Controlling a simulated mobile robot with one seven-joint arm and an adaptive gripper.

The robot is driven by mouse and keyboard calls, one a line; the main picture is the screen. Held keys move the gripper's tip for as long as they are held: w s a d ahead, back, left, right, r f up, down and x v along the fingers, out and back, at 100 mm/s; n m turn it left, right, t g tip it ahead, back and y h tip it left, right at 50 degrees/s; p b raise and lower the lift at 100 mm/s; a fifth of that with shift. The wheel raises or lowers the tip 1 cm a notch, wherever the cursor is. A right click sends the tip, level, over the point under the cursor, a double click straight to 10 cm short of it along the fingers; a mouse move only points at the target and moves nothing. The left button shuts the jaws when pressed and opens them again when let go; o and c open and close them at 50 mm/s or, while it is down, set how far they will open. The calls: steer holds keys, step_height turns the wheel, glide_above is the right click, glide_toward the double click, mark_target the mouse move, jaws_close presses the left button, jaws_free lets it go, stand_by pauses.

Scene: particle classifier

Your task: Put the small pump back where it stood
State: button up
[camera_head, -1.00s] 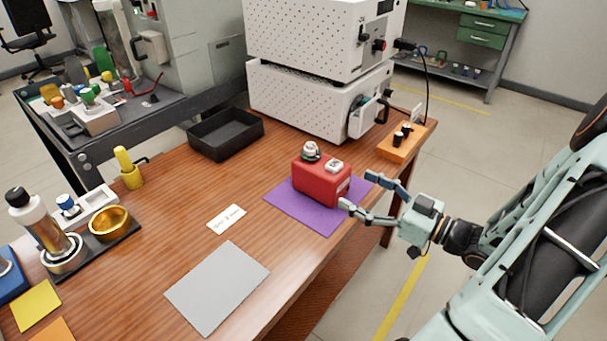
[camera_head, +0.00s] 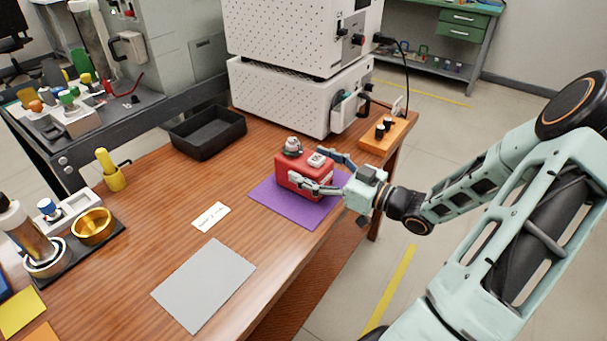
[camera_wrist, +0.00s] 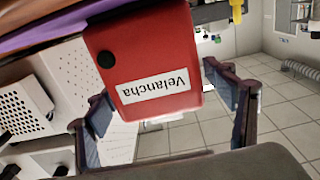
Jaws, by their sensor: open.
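The small pump is a red box (camera_head: 290,172) with a silver knob and a white part on top. It stands upright on a purple mat (camera_head: 285,212) near the table's right edge. In the wrist view the pump (camera_wrist: 140,55) shows its end face with a label reading "Velancha", upside down. My gripper (camera_head: 307,169) reaches in from the right, open, with one finger along each side of the pump. In the wrist view the fingers (camera_wrist: 155,88) flank the red box, with a visible gap on the right; contact on the left is unclear.
A bare grey mat (camera_head: 205,285) lies at the front, with a small white card (camera_head: 211,216) behind it. An empty black tray (camera_head: 207,132), stacked white perforated units (camera_head: 290,100) and an orange block with black knobs (camera_head: 383,136) stand behind. A gold bowl (camera_head: 93,227) is at left.

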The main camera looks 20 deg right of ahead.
steer(key=shift+x, duration=1.1)
